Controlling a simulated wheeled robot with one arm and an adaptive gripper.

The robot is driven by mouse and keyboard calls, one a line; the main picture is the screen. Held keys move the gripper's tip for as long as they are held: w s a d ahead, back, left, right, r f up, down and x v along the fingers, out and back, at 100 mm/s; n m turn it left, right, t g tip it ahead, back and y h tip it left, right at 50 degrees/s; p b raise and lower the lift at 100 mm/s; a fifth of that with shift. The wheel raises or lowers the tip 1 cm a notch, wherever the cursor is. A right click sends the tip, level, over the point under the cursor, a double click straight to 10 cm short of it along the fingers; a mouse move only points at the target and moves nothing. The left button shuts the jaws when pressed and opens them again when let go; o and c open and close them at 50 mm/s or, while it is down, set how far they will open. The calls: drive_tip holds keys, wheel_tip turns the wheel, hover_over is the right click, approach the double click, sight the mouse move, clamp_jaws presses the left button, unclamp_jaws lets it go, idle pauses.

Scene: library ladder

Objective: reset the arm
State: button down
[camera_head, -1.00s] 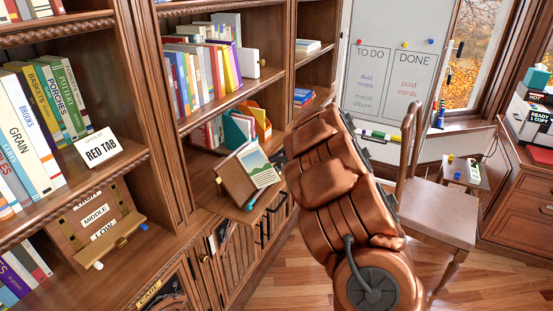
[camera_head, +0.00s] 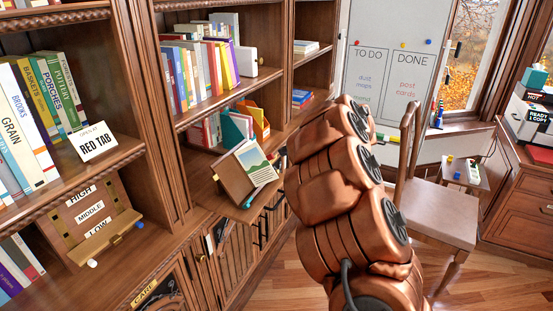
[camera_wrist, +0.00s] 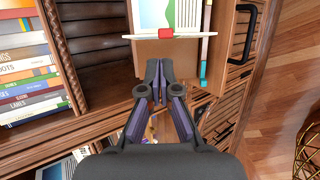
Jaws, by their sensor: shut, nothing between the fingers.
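My gripper (camera_wrist: 158,85) shows in the wrist view with its two dark fingers together and nothing between them. It points toward the bookcase, just short of a brown stand (camera_wrist: 170,52) with a picture card (camera_wrist: 186,12) and a red piece on its ledge. In the head view my copper-coloured arm (camera_head: 345,195) rises in front of the bookcase and the chair. The gripper itself is hidden there behind the arm. The brown stand (camera_head: 228,178) sits on the bookcase's lower ledge, left of the arm.
A bookcase with rows of books (camera_head: 205,65) fills the left. A wooden chair (camera_head: 440,210) stands close right of my arm. A whiteboard (camera_head: 400,25) is behind. A small side table (camera_head: 470,172) and a drawer cabinet (camera_head: 525,205) are at right. Some wooden floor (camera_head: 480,285) is clear.

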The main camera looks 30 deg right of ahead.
drive_tip(key=shift+s+d+r+b, duration=0.1)
drive_tip(key=shift+s+d+r, duration=0.2)
drive_tip(key=shift+d, duration=0.2)
drive_tip(key=shift+s+d+r+b, duration=0.1)
drive_tip(key=shift+s+d+r, duration=0.1)
drive_tip(key=shift+d+r, duration=0.25)
drive_tip(key=shift+s+d+r+b, duration=0.1)
drive_tip(key=shift+s+d+r, duration=0.15)
drive_tip(key=shift+d, duration=0.35)
